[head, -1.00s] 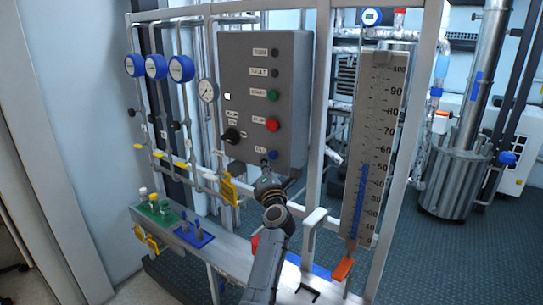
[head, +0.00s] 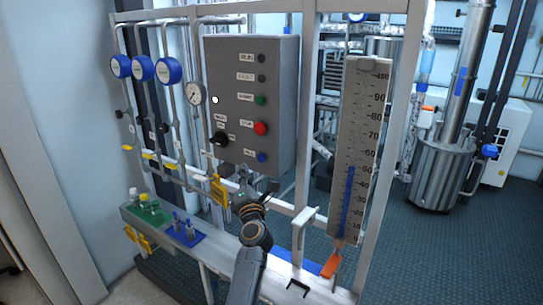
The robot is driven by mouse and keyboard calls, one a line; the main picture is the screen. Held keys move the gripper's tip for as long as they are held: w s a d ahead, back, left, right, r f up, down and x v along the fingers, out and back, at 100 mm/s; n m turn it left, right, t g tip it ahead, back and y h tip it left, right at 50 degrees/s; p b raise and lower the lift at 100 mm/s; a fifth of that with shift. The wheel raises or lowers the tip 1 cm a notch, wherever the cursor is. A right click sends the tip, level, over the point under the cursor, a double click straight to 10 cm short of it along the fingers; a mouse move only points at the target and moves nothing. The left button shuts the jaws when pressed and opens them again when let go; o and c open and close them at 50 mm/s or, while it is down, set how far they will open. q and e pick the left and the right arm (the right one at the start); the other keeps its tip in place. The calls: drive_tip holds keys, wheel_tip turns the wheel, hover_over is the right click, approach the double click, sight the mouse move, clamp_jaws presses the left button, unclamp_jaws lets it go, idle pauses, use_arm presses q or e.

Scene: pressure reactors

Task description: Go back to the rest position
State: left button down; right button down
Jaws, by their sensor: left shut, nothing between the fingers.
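My left gripper (head: 243,178) is shut and empty. It is just below the grey control box (head: 221,71), near the yellow tag. The arm comes up from the bottom of the head view. The box carries a green button (head: 261,100), a red button (head: 260,128), a blue button (head: 261,157) and a black rotary knob (head: 217,138). My right gripper is not in the view.
A metal frame with a ledge (head: 225,258) holds a green block (head: 149,212) and a blue block (head: 186,232). A tall level gauge (head: 364,130) with an orange handle (head: 330,265) stands at the right. A steel vessel (head: 437,172) is behind it. A yellow tag (head: 218,190) hangs left of my gripper.

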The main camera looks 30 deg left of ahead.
use_arm(q)
drive_tip(key=s+d+f+m+h+b, duration=0.15)
drive_tip(key=d+f+m+h, duration=0.35)
drive_tip(key=f, duration=0.7)
drive_tip(key=s+d+f+m+g+h, duration=0.15)
drive_tip(key=d+f+m, duration=0.5)
drive_tip(key=f, duration=0.65)
drive_tip(key=s+d+f+m+t+h+b, duration=0.1)
drive_tip(key=s+d+f+m+h, duration=0.25)
drive_tip(key=f+m, duration=0.6)
drive_tip(key=s+d+f+m+g+h, duration=0.25)
drive_tip(key=s+f, duration=0.45)
drive_tip(key=f, duration=0.4)
drive_tip(key=s+d+f+m+g+h, duration=0.1)
drive_tip(key=s+d+f+m+g, duration=0.15)
drive_tip(key=s+f, duration=0.7)
drive_tip(key=s+f+m+g, duration=0.3)
drive_tip(key=s+f, duration=0.3)
drive_tip(key=s, duration=0.6)
drive_tip(key=s+a+f+m+g+b, duration=0.1)
drive_tip(key=s+f+m+g, duration=0.2)
drive_tip(key=s, duration=0.9)
drive_tip(key=s+f+m+g+b, duration=0.1)
drive_tip(key=s+f+m+g, duration=0.1)
drive_tip(key=s+f, duration=0.7)
drive_tip(key=s+g, duration=0.1)
drive_tip(key=s, duration=0.2)
drive_tip(key=shift+s+a+f+m, duration=0.15)
drive_tip(key=shift+f+m, duration=0.05)
drive_tip(key=shift+m, duration=0.2)
